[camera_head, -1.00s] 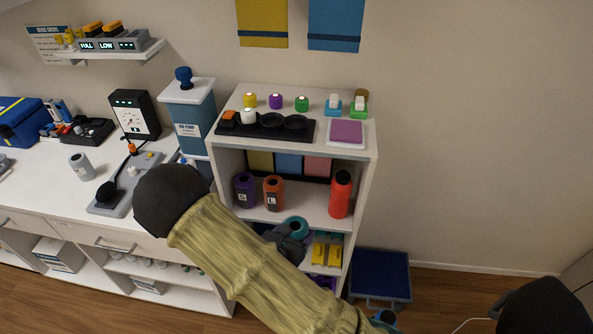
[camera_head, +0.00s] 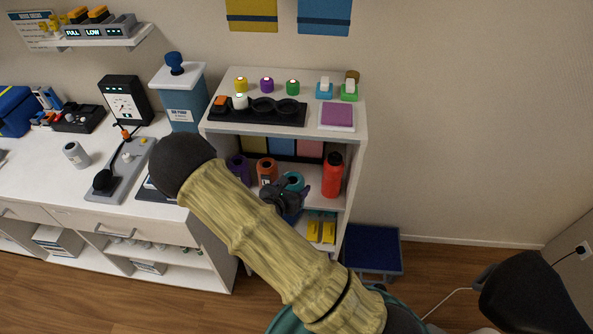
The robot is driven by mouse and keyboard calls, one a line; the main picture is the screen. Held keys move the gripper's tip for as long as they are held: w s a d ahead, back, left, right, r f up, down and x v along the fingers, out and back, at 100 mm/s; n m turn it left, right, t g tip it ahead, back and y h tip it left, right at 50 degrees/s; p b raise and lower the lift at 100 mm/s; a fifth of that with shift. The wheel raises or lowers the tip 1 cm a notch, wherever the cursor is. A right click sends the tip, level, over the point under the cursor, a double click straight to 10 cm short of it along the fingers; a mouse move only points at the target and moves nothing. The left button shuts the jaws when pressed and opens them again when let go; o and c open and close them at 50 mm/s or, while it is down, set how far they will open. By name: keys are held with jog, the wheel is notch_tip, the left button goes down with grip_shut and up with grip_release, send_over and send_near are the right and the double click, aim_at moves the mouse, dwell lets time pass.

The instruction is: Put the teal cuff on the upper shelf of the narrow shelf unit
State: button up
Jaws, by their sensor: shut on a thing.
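The teal cuff (camera_head: 294,180) is a short round ring with a dark centre, held at the front of the narrow shelf unit (camera_head: 360,120). My gripper (camera_head: 288,189) is shut on it, partly hidden behind my arm. The cuff appears level with the upper shelf (camera_head: 313,197), between an orange cuff (camera_head: 267,170) and a red bottle (camera_head: 332,175). I cannot tell whether it touches the shelf. A purple cuff (camera_head: 239,168) stands farther left on that shelf, partly hidden by my arm.
Yellow items (camera_head: 321,231) lie on the lower shelf. The unit's top holds a black tray (camera_head: 257,112), coloured knobs and a purple pad (camera_head: 337,115). A blue step stool (camera_head: 373,248) stands right of the unit. A counter (camera_head: 55,180) with equipment is at the left.

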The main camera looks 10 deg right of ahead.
jog(key=w+d+f+p, duration=0.3)
jog(key=w, duration=0.7)
jog(key=shift+w+f, duration=0.25)
jog(key=shift+d, duration=0.1)
notch_tip(320, 180, down, 2)
jog(key=shift+f+p, duration=0.2)
jog(key=shift+p, duration=0.5)
jog(key=shift+w+f+p, duration=0.2)
jog(key=shift+f+p, duration=0.2)
jog(key=shift+f, duration=0.1)
